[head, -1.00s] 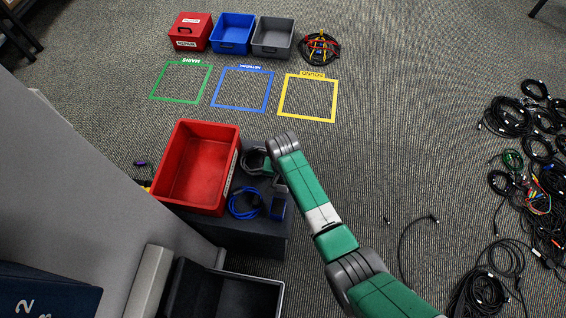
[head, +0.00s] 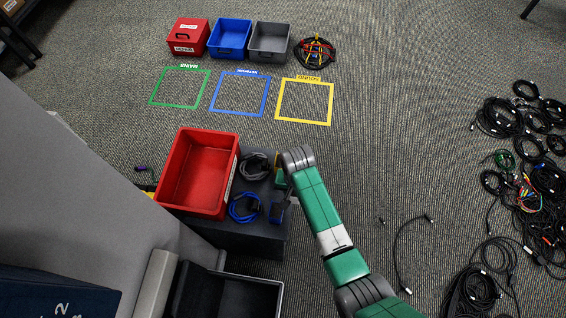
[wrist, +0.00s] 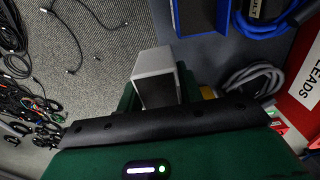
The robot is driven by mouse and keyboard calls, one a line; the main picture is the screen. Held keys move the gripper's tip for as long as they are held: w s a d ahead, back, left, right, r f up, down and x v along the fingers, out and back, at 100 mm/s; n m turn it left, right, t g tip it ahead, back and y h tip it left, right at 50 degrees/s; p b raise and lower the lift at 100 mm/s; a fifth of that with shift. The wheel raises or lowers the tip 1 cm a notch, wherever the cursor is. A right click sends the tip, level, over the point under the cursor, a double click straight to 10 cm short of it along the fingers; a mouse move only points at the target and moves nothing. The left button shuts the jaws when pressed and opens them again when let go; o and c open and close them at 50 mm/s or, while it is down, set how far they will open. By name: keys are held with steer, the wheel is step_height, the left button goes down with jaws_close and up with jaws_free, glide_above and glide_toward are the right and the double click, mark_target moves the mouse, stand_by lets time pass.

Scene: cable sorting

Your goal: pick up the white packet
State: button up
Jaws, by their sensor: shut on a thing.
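A pale grey-white, box-shaped packet with a dark face (wrist: 154,64) shows in the wrist view. It sits between the green fingers of my gripper (wrist: 160,92), which is shut on it. Carpet and the edge of a dark table show behind it. In the head view my gripper (head: 281,181) is over the right edge of the dark table (head: 240,238), and I cannot make out the packet there. The lower part of the packet is hidden by my gripper's dark bar.
Tangled cables (head: 520,160) lie on the carpet at right. Carpet beyond the table is mostly clear, with coloured floor squares.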

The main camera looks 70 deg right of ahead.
steer(key=s+a+r+p, duration=0.1)
steer(key=s+a, duration=0.3)
steer(key=s, duration=0.5)
steer(key=shift+s+p, duration=0.35)
steer(key=shift+p, duration=0.55)
